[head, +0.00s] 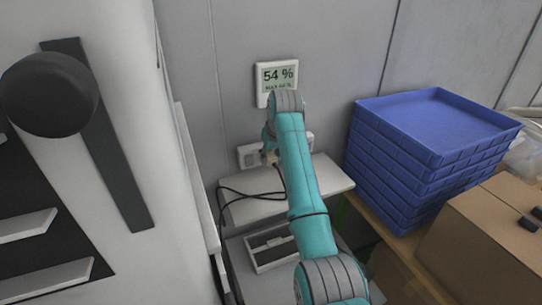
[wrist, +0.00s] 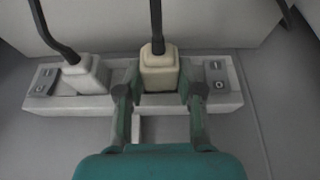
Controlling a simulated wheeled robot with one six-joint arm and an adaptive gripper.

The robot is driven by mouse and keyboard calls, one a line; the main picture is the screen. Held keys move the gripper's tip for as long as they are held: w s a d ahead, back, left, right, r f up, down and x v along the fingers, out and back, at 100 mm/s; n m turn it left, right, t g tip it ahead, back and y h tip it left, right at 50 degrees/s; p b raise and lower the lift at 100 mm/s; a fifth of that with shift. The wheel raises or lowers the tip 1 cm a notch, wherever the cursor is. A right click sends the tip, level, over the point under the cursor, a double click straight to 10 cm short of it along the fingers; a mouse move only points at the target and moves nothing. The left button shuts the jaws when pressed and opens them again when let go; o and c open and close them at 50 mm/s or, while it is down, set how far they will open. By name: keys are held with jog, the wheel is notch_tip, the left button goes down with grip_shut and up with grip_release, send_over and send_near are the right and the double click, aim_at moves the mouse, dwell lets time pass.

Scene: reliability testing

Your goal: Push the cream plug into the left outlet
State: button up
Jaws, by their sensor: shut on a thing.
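The cream plug (wrist: 160,74) sits between the two fingers of my gripper (wrist: 158,84) in the wrist view, with a black cable at its top. My gripper (head: 269,152) is shut on it. The plug is against the face of a pale outlet strip (wrist: 150,104), right of the strip's middle in the wrist view. It covers the socket behind it, so I cannot tell how deep it sits. The strip also shows in the head view (head: 249,157), where my arm hides its middle and my gripper is at its left part.
A whiter plug (wrist: 90,76) with its own cable stands in the strip beside the cream one. Rocker switches lie at the left (wrist: 44,80) and right (wrist: 217,76) ends. A display (head: 277,82) reads 54 %. Stacked blue trays (head: 430,125) and a cardboard box (head: 490,235) stand right.

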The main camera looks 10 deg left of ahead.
jog(key=shift+w+a, duration=0.2)
jog(key=shift+w, duration=0.1)
